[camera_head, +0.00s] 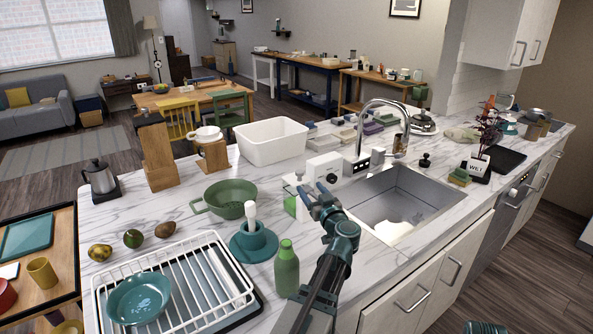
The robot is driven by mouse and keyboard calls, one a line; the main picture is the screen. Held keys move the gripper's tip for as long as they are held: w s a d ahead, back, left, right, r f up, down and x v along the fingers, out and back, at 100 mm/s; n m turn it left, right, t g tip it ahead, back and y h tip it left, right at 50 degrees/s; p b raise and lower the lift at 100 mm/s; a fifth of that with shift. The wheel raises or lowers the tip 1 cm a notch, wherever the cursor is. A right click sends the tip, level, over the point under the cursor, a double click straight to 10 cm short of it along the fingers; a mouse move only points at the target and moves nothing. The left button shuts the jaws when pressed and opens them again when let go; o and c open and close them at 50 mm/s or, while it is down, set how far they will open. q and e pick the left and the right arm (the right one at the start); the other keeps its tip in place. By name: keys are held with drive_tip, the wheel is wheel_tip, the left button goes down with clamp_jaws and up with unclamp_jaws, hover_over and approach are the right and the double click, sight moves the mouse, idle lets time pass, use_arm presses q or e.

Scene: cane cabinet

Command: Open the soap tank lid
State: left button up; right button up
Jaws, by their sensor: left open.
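A white box-shaped unit (324,166) with a dark round spot on its front stands on the marble counter behind the sink's left end. It looks like the soap tank, but I cannot make out its lid or tell whether it is open. My left gripper (318,188) is just in front of it, fingers apart and pointing toward the unit. I see nothing held between the fingers, and I cannot tell if they touch the unit. The gripper hides part of the counter and of a small green and white item (291,206) beside it.
The steel sink (425,190) and tall faucet (365,125) are to the right. A green bottle (286,268), teal holder with a white-handled brush (253,241), green colander (231,197) and dish rack (205,290) crowd the left. A white basin (273,140) stands behind.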

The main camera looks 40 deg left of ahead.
use_arm(q)
drive_tip(key=x, duration=1.3)
drive_tip(key=shift+w+a+r, duration=0.1)
drive_tip(key=shift+w+a, duration=0.15)
clamp_jaws()
idle(1.0)
